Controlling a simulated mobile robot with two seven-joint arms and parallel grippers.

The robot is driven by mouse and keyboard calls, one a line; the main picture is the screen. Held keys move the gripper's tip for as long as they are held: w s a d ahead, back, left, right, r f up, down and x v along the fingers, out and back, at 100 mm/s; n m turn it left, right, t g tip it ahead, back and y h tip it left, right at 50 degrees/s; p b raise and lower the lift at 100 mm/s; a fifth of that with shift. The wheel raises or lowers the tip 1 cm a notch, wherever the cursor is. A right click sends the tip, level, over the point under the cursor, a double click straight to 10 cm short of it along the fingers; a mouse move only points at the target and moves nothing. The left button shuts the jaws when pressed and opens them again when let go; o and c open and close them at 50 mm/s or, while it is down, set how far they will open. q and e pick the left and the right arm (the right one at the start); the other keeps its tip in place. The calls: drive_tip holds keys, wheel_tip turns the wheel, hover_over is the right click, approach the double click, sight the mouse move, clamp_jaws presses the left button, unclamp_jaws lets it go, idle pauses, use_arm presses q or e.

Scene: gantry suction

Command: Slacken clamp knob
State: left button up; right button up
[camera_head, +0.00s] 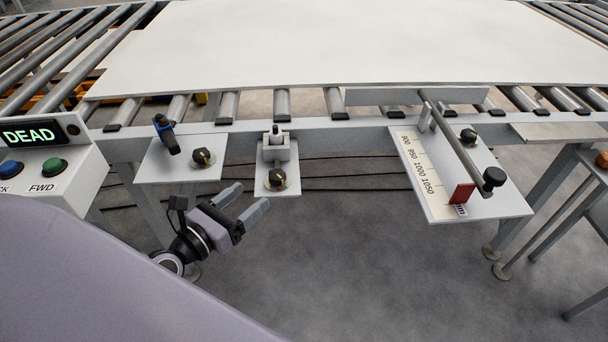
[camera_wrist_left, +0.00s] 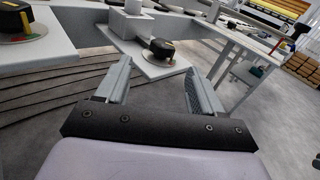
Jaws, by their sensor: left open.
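Several black knobs show, and I cannot tell for sure which is the clamp knob. One knob (camera_head: 468,136) is on the right plate with the scale (camera_head: 425,175). That plate also carries a rod with a round black end (camera_head: 494,177) and a red pointer (camera_head: 461,194). Another knob (camera_head: 276,179) is on the small middle plate, also in the left wrist view (camera_wrist_left: 158,48). A third knob (camera_head: 202,157) is on the left plate. My left gripper (camera_head: 246,198) is open and empty, below and in front of the middle plate, its fingers pointing toward it. My right gripper is out of view.
A white board (camera_head: 340,45) lies on the roller conveyor. A control box (camera_head: 50,160) with a DEAD display and blue and green buttons is at left. A blue-and-black lever (camera_head: 166,135) stands on the left plate. Clear floor lies below; a side stand (camera_head: 585,200) is at right.

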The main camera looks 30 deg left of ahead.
sight(270, 179)
use_arm(q)
drive_tip(key=shift+w+d+r+m+h, duration=0.15)
drive_tip(key=shift+w+r+m, duration=0.05)
drive_tip(key=shift+w+m, duration=0.2)
drive_tip(key=shift+w+d+r+m+h, duration=0.1)
drive_tip(key=shift+w+r+m+h, duration=0.05)
drive_tip(key=shift+w+m, duration=0.2)
drive_tip(key=shift+x, duration=3.1)
drive_tip(key=shift+r+p, duration=0.1)
drive_tip(key=shift+p, duration=0.25)
drive_tip(key=c, duration=1.1)
